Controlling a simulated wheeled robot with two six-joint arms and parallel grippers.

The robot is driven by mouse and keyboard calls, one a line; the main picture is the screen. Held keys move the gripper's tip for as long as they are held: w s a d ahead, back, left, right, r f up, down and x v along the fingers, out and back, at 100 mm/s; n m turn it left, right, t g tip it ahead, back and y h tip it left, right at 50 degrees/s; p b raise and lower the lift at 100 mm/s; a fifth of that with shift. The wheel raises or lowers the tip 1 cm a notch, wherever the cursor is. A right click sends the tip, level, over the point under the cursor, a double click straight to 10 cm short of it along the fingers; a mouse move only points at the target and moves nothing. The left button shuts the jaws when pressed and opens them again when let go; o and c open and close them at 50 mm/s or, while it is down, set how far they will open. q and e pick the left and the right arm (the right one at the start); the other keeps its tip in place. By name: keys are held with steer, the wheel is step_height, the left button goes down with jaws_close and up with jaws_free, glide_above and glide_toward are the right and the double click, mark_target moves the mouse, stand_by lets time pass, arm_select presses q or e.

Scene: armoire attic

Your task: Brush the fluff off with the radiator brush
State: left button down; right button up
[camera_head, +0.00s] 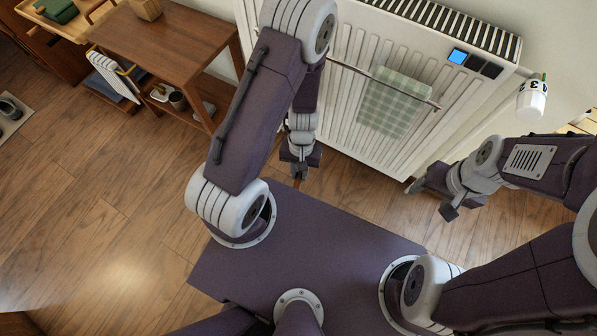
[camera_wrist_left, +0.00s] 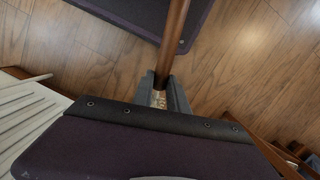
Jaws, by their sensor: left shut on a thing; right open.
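My left gripper (camera_head: 299,172) is shut on a brown wooden handle (camera_head: 297,183), low in front of the radiator. In the left wrist view, the handle (camera_wrist_left: 173,45) runs up from between the fingers (camera_wrist_left: 165,90) to the top edge. I take it for the radiator brush; no bristles show. The white ribbed radiator (camera_head: 345,105) stands against the wall, and part of it shows in the left wrist view (camera_wrist_left: 30,112). My right gripper (camera_head: 431,198) is open and empty near the radiator's lower right end. I cannot make out any fluff.
A green checked cloth (camera_head: 395,103) hangs on a rail across the radiator's front. A white valve knob (camera_head: 532,99) is at its right end. A brown wooden table (camera_head: 165,38) with a lower shelf stands to the left. The wooden floor (camera_head: 100,220) at left is clear.

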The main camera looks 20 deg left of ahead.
arm_select(q)
steer(key=shift+w+d+p, duration=0.15)
steer(key=shift+w+p, duration=1.3)
steer(key=shift+p, duration=0.65)
steer(key=shift+w+d+p, duration=0.1)
steer(key=shift+w+p, duration=1.35)
steer(key=shift+p, duration=0.6)
steer(key=shift+w, duration=0.4)
steer(key=shift+w+d+p, duration=0.1)
steer(key=shift+w+p, duration=0.3)
steer(key=shift+p, duration=0.1)
steer(key=shift+d, duration=0.1)
steer(key=shift+d, duration=0.5)
